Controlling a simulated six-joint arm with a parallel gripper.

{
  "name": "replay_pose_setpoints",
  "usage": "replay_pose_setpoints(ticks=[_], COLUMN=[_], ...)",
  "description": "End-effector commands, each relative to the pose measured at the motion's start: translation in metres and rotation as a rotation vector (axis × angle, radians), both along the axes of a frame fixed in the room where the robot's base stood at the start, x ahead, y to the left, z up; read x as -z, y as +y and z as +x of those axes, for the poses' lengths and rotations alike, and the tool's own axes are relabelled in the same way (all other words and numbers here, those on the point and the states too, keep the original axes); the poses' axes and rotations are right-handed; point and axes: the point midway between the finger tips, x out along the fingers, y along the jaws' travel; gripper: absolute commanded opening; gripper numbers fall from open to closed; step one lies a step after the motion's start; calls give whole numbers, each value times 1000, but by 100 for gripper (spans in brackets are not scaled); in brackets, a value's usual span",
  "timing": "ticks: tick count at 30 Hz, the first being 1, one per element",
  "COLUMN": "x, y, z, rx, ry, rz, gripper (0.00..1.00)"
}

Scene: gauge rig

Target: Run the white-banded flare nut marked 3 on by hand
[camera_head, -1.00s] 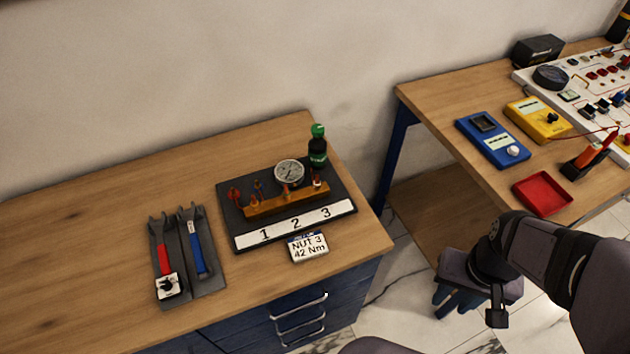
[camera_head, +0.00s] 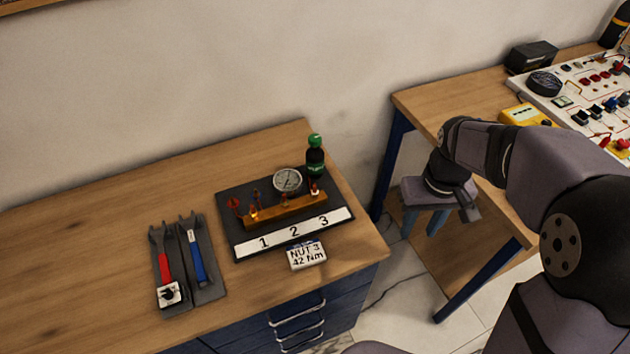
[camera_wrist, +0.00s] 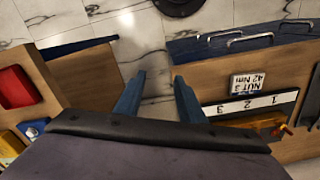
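The gauge rig (camera_head: 233,221) is a dark board on the left bench, with a brass manifold (camera_head: 285,211), a round gauge (camera_head: 287,180) and a strip numbered 1, 2, 3 (camera_head: 295,233). A small white-banded fitting (camera_head: 314,192) stands at the manifold's right end, behind the 3; its threads are too small to make out. A card reading "NUT 3 42 Nm" (camera_head: 306,255) lies in front of the board. My gripper (camera_head: 422,224) hangs right of the bench, apart from the rig. In the wrist view its blue fingers (camera_wrist: 157,85) are spread and empty.
A red-handled wrench (camera_head: 164,262) and a blue-handled wrench (camera_head: 195,255) lie in a dark holder on the left bench. A green-capped bottle (camera_head: 315,158) stands behind the rig. A yellow meter (camera_head: 524,115) sits on the right bench; a floor gap separates the benches.

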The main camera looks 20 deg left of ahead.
Motion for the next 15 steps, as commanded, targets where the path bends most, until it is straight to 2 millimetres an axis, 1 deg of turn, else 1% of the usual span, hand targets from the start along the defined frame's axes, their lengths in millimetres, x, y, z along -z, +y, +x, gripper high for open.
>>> replay_pose_setpoints(ticks=[1,2,3,5,6,8,9,12,15], x=[-7,-9,-12,-16,-19,-21,-23,-24,-25], y=[23,35,52,78,96,123,141,181,213], z=[15,23,32,44,50,58,61,66,65], rx=[-71,-109,-159,-236,-287,-361,-408,-516,-603], ry=[2,2,2,3,2,2,3,3,2], rz=[-1,-1,-1,0,0,0,-1,-1,0], gripper=[36,36,36,36,36,36,36,36,36])
